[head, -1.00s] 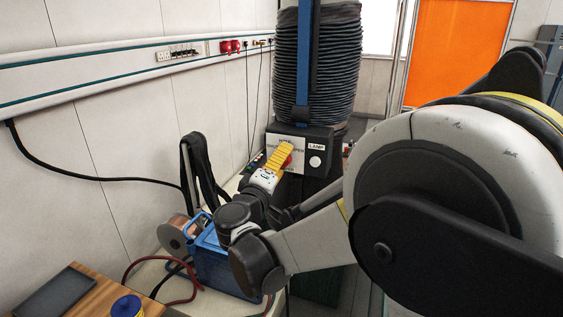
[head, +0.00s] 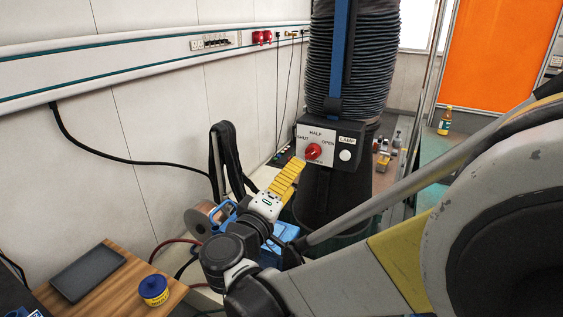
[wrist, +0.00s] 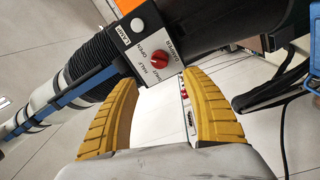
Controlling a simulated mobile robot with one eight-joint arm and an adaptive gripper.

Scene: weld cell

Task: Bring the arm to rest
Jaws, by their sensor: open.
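My gripper (head: 287,178) has ribbed yellow fingers and is held in front of and a little below left of a damper control box (head: 334,158) in the head view. In the wrist view my gripper (wrist: 160,78) is open, with a wide empty gap between its fingers. The box's red knob (head: 313,151) shows clear of the fingers, with SHUT, HALF and OPEN printed around it. The knob also shows in the wrist view (wrist: 159,61), beyond the fingertips and apart from them. A white button (head: 345,155) marked LAMP sits to its right.
A ribbed black duct (head: 350,60) rises above the box. A blue machine (head: 285,240) and a copper wire spool (head: 201,219) lie below my gripper. A bottle (head: 445,121) stands at right.

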